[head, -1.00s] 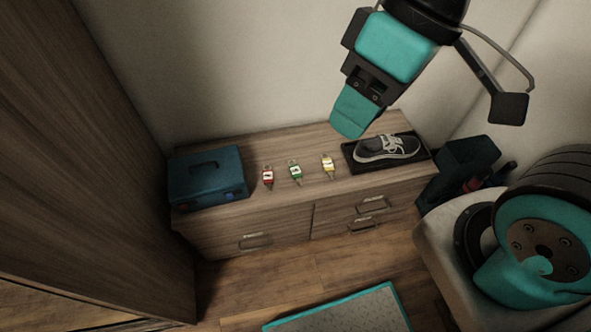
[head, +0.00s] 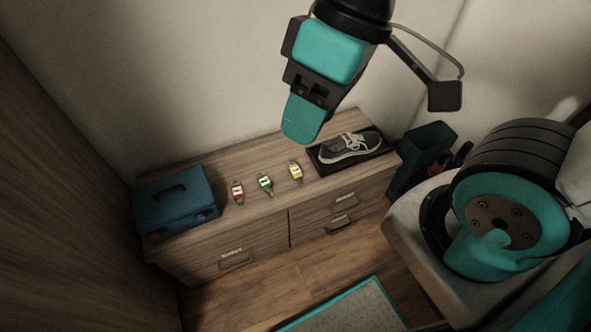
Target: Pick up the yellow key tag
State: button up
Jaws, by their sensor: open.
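The yellow key tag (head: 296,172) lies on top of the low wooden cabinet (head: 240,212), just left of the shoe tray. A green key tag (head: 265,183) and a red key tag (head: 237,191) lie in a row to its left. My gripper (head: 302,125) hangs above the back of the cabinet, fingers pointing down, and appears above the yellow tag in the picture. It is open and holds nothing. The gap between its fingers is hard to see from this side. It is apart from the tags.
A blue box (head: 176,201) with a handle stands at the cabinet's left end. A dark tray (head: 316,157) holding a grey shoe (head: 350,147) sits at the right end. A dark bin (head: 424,155) stands right of the cabinet. A wall rises behind.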

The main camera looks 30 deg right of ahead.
aim_at(296, 172)
jog(key=u, duration=0.9)
jog(key=i, duration=0.75)
jog(key=z, duration=1.65)
